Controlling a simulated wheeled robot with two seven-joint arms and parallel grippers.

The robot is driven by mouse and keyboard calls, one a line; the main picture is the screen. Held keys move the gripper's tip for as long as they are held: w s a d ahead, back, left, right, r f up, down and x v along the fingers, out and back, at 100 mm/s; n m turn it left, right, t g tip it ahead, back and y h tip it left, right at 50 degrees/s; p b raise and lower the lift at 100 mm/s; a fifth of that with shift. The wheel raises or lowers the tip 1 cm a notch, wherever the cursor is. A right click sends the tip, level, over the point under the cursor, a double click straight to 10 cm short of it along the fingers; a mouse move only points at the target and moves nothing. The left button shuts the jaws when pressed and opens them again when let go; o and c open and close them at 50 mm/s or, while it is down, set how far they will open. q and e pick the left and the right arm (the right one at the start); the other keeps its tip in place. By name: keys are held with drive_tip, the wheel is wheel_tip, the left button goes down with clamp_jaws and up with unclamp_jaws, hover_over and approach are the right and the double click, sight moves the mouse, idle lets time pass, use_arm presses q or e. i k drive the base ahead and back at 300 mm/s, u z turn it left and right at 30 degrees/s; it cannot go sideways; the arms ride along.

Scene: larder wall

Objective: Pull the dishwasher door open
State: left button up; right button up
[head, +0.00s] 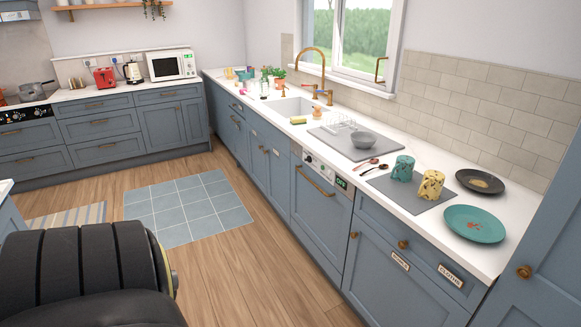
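The dishwasher (318,218) is built into the blue cabinet run under the right-hand counter. Its blue front carries a brass bar handle (314,181) near the top. Above the handle is a pale control strip (322,170) with a knob and a small lit green display. The dishwasher door looks shut, flush with the cabinet fronts beside it. Neither of my grippers shows in the head view.
Wooden floor (255,262) in front of the dishwasher is clear. A grey-blue tiled mat (187,208) lies to the left.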

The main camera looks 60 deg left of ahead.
sight(322, 212)
drive_tip(key=u, duration=0.15)
drive_tip(key=i, duration=0.45)
drive_tip(key=u, duration=1.65)
